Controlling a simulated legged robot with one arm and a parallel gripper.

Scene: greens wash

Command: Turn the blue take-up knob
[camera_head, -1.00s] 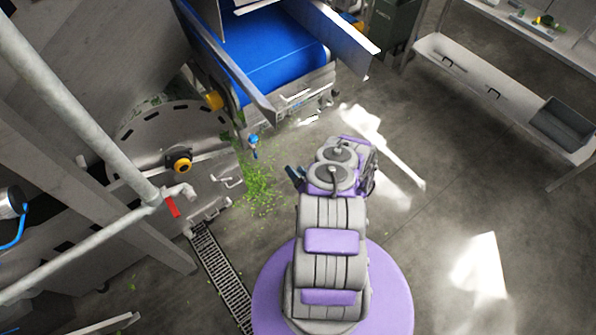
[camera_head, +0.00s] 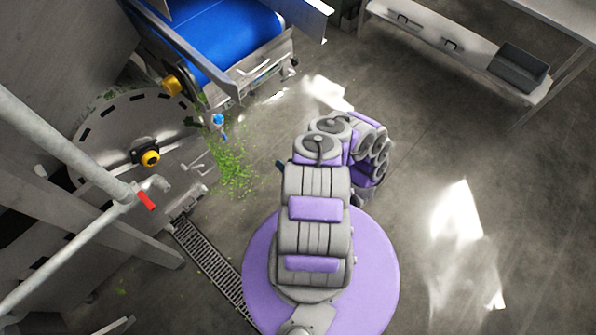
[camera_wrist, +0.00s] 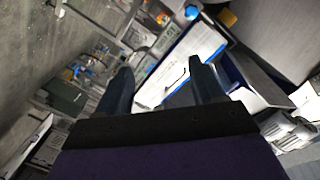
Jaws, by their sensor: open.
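The blue take-up knob (camera_head: 217,120) is small and sits at the near left corner of the conveyor frame in the head view, above scattered green leaves. A small blue round end, which looks like the same knob (camera_wrist: 191,12), shows at the top of the wrist view. My gripper (camera_wrist: 160,72) is open, its two dark fingers apart with nothing held between them. The knob lies beyond the fingertips and is not touched. In the head view my gripper is mostly hidden behind my arm; only a dark tip shows, right of the knob with a gap.
The blue conveyor belt (camera_head: 225,40) lies behind the knob, with a yellow roller cap (camera_head: 172,86) beside it. A grey drum with a yellow-black button (camera_head: 150,157) and a pipe with a red handle (camera_head: 147,200) stand left. A floor drain (camera_head: 215,265) runs below. Floor at right is clear.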

